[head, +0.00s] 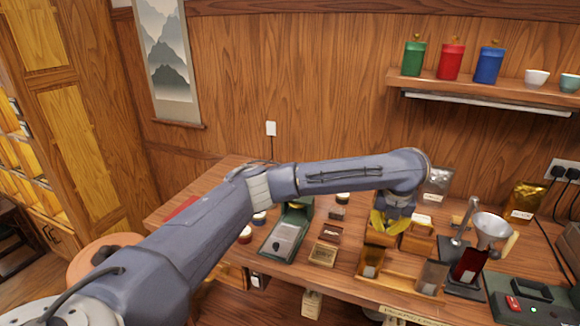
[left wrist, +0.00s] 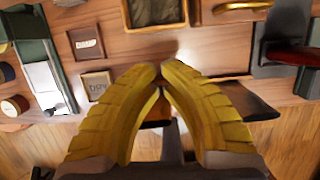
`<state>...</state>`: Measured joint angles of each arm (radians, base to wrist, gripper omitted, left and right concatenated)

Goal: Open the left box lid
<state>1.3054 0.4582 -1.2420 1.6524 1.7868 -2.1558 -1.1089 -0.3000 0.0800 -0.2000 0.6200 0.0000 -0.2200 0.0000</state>
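The left wooden box (head: 379,239) stands on the table below my left gripper, partly hidden by its yellow fingers. In the left wrist view the gold-rimmed box (left wrist: 190,12) at the top edge appears to be this box, with a dark middle; I cannot tell how its lid stands. A second wooden box (head: 418,243) is just right of it. My left gripper (head: 390,223) points down at the left box's front. In the left wrist view its fingertips (left wrist: 162,70) nearly meet, with nothing visible held. My right gripper is not in view.
A green scale (head: 285,238) and small labelled frames (head: 323,254) are to the left. A metal funnel (head: 492,230) and a green device (head: 525,300) are to the right.

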